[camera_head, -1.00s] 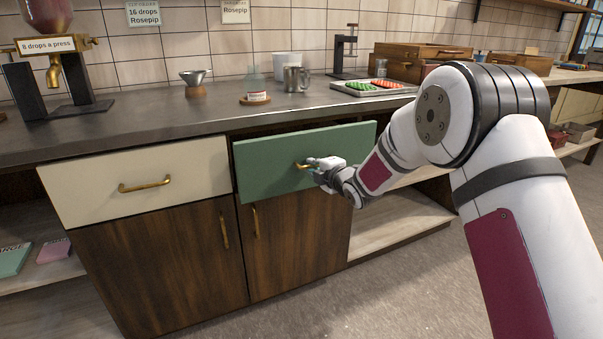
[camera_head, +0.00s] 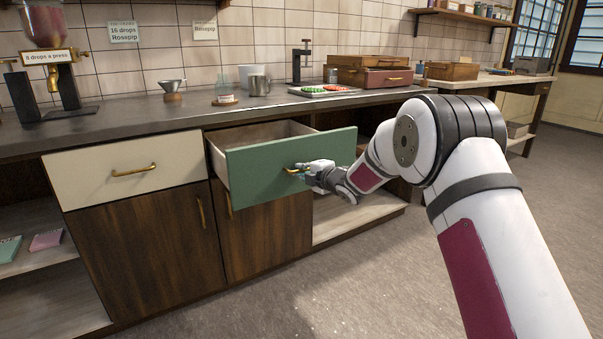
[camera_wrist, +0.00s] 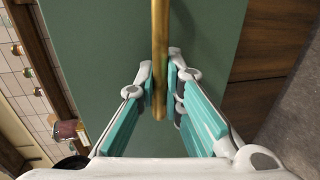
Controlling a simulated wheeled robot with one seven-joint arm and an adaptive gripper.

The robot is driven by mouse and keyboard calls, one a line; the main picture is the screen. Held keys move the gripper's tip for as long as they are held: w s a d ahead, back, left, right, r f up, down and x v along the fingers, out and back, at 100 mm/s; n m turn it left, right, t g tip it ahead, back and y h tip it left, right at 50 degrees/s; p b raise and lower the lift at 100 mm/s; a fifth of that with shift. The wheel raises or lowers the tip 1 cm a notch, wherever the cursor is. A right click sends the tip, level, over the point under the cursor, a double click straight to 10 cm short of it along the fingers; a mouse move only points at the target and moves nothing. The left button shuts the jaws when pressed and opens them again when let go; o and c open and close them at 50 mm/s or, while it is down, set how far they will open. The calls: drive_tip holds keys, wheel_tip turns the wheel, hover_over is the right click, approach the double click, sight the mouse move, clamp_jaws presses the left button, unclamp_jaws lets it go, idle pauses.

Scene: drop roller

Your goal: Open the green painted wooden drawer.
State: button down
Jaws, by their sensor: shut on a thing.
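The green drawer (camera_head: 257,178) is pulled partly out of the counter, and its pale wooden inside shows behind the front panel. Its brass handle (camera_head: 291,170) is on the front, towards the right. My gripper (camera_head: 303,169) is at the handle. In the wrist view, my gripper (camera_wrist: 160,85) has its fingers shut on the brass handle (camera_wrist: 160,45), one on each side of the bar, with the green drawer front (camera_wrist: 100,40) behind it. The back of the drawer's inside is hidden under the counter.
A cream drawer (camera_head: 90,180) is left of the green one, with dark wooden cupboard doors (camera_head: 145,250) below. An open shelf (camera_head: 350,215) is at the lower right. The dispenser, cups and tray (camera_head: 325,90) stand on the counter (camera_head: 120,115). The floor in front is clear.

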drive_tip(key=shift+d, duration=0.1)
drive_tip(key=c, duration=1.7)
unclamp_jaws()
drive_tip(key=shift+s, duration=0.1)
drive_tip(key=v, duration=1.2)
